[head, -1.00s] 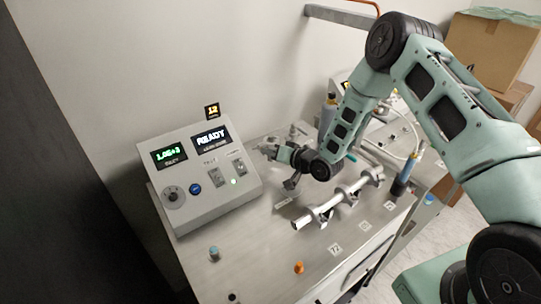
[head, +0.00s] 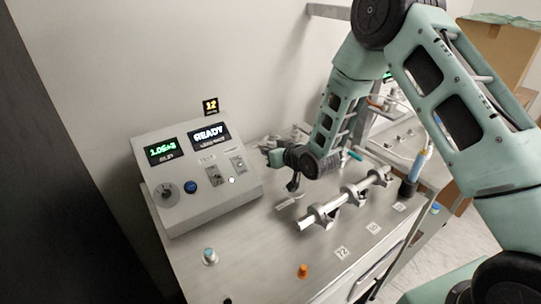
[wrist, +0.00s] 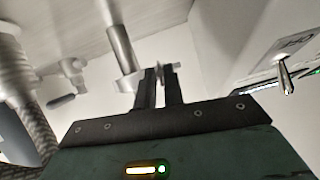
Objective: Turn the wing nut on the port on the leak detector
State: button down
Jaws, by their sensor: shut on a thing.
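The leak detector (head: 197,172) is a grey sloped console at the left of the steel bench, with lit displays, a knob and switches. My gripper (head: 266,152) is at its right side, small in the head view. In the wrist view my gripper (wrist: 161,72) has its two dark fingers close together, shut on a small metal piece, seemingly the wing nut (wrist: 178,66), whose bright end shows beside the fingertips. A metal tube (wrist: 122,48) ends just left of the fingertips. The fingers hide most of the nut, and its turn angle cannot be told.
A metal manifold tube (head: 345,200) on clamps lies right of my gripper. A blue-capped piece (head: 209,256) and an orange cap (head: 303,271) stand near the bench front. In the wrist view a toggle switch (wrist: 285,75) stands out at right.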

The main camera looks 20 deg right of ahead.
dwell(0.4)
jog(key=c, duration=1.5)
grip_release()
jog(key=shift+r, duration=0.1)
